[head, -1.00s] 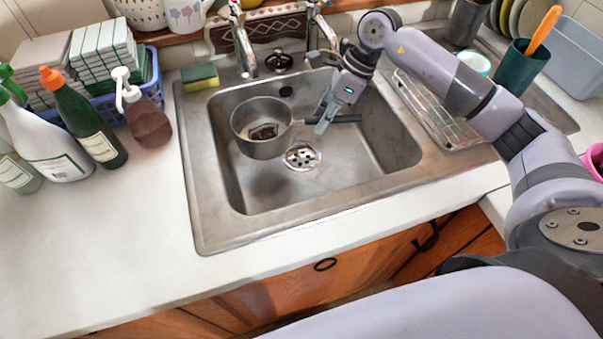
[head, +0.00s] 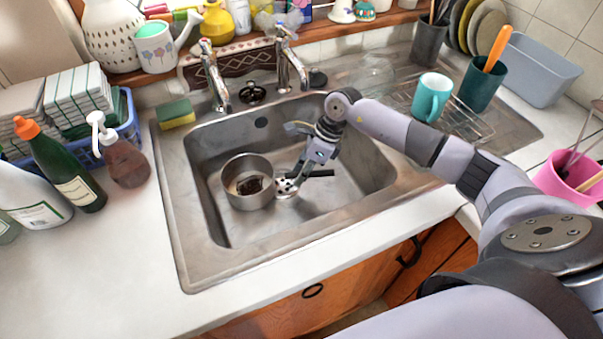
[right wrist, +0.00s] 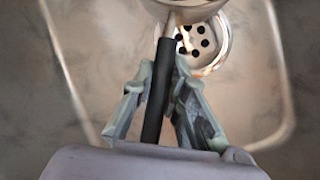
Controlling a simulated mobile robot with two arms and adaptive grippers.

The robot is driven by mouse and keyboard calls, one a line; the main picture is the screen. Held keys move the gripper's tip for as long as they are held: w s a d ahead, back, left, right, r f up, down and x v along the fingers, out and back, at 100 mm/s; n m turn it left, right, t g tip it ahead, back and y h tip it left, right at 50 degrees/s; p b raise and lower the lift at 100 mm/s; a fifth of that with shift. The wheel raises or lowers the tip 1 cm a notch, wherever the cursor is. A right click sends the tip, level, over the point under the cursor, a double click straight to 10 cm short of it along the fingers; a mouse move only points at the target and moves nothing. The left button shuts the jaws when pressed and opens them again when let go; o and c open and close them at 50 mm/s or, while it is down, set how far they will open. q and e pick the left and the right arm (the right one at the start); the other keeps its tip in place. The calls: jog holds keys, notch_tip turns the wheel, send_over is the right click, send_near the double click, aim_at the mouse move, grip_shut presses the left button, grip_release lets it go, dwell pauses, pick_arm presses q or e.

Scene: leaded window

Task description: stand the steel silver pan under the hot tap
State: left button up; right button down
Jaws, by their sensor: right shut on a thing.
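The steel pan (head: 234,195) is in the left half of the sink basin, left of the drain. It looks upright, with a dark patch inside; I cannot tell whether its base touches the sink floor. My right gripper (head: 303,178) is shut on its black handle, which points right. In the right wrist view the handle (right wrist: 156,98) runs between the fingers (right wrist: 162,85), and the pan's edge (right wrist: 186,12) shows at the top. Two taps, a left one (head: 213,76) and a right one (head: 292,62), stand behind the basin; I cannot tell which is hot. My left gripper is out of view.
The drain (head: 287,188) lies just right of the pan. A wire rack (head: 460,123) with a teal mug (head: 431,97) is on the right drainer. A sponge (head: 176,114) and a soap bottle (head: 126,163) stand left of the sink. The basin's front is clear.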

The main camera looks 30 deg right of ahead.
jog(key=c, duration=1.6)
grip_release()
jog(key=b+v, duration=0.2)
jog(key=v, duration=1)
